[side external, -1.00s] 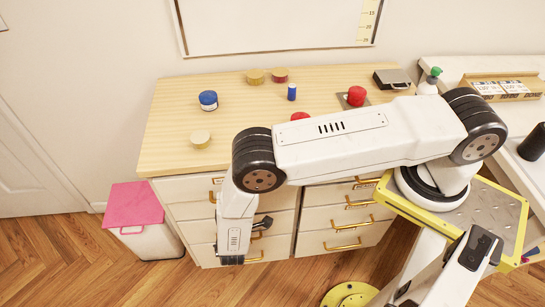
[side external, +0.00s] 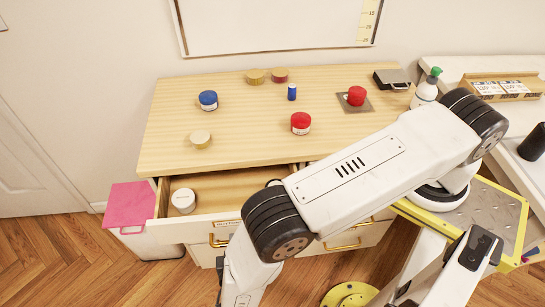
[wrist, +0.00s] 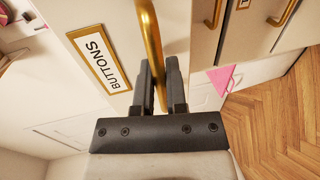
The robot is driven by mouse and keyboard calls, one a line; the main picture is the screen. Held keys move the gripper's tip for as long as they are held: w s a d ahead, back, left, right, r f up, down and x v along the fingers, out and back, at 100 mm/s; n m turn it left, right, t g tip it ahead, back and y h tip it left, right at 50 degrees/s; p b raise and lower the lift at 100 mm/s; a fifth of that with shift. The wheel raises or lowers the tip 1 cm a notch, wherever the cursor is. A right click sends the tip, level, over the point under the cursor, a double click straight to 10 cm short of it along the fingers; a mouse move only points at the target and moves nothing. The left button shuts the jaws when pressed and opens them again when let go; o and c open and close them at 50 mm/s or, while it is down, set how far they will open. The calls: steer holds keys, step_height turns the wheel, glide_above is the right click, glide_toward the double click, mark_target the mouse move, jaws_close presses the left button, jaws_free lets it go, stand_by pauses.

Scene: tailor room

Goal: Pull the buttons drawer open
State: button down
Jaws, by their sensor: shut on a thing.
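The buttons drawer (side external: 235,188) is pulled out from the top of the left drawer stack, its wooden inside showing in the side view. A white round jar (side external: 183,200) is in its left part. In the wrist view, the drawer's BUTTONS label (wrist: 99,62) is beside a brass handle (wrist: 149,35). My gripper (wrist: 158,72) is shut on that handle, one finger on either side of it. In the side view my arm hides the gripper and the right part of the drawer front.
Above the drawer, the wooden top (side external: 240,130) holds several jars, including a blue one (side external: 208,100) and a red one (side external: 300,123). A pink-lidded bin (side external: 132,205) stands close to the drawer's left side. Floor in front is free.

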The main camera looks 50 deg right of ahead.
steer(key=c, duration=0.7)
jaws_free()
steer(key=shift+w+d, duration=0.15)
